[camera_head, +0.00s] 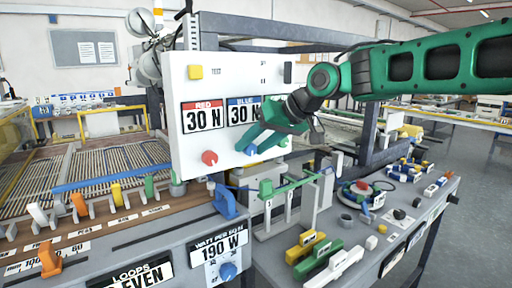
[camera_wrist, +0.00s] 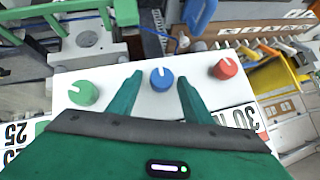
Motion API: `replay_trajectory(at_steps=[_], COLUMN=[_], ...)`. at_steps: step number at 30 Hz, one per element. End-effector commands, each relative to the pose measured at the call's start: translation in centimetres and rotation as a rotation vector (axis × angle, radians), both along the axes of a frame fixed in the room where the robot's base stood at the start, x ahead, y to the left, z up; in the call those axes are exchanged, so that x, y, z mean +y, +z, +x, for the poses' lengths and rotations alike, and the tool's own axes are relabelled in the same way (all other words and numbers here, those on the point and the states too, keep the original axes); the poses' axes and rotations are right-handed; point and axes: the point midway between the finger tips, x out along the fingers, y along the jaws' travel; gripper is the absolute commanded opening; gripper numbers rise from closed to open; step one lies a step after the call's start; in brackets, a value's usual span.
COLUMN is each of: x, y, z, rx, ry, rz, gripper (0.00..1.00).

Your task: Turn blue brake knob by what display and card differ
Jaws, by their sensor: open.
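A white panel (camera_head: 185,110) carries a red display (camera_head: 203,116) and a blue display (camera_head: 243,111), both reading "30 N". A third display is mostly hidden behind my arm. The blue knob (camera_wrist: 162,78) sits between a green knob (camera_wrist: 83,92) and a red knob (camera_wrist: 225,68); its white mark points up in the wrist view. My gripper (camera_wrist: 160,77) is open, with one finger on each side of the blue knob; I cannot tell whether they touch it. In the head view the blue knob (camera_head: 250,149) is just below my gripper. I cannot identify the card surely.
A partly cut-off label (camera_wrist: 15,131) reads "25" at the wrist view's left. A green-barred stand (camera_head: 290,190) and several small parts occupy the right bench.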

Motion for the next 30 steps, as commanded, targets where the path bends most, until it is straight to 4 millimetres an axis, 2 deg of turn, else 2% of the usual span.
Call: replay_trajectory(at_steps=[2, 6, 7, 9, 19, 30], x=[0.0, 0.0, -0.1, -0.9, -0.3, 0.3], y=[0.0, 0.0, 0.0, 0.0, 0.1, 0.1], z=[0.0, 0.0, 0.0, 0.1, 0.1, -0.3], rx=[0.000, 0.000, 0.000, 0.000, -0.035, -0.181], ry=[0.000, 0.000, -0.001, -0.005, -0.007, -0.002], rz=[0.000, 0.000, -0.001, -0.001, -0.052, -0.269], gripper=[0.43, 0.10, 0.04, 0.04, 0.04, 0.04])
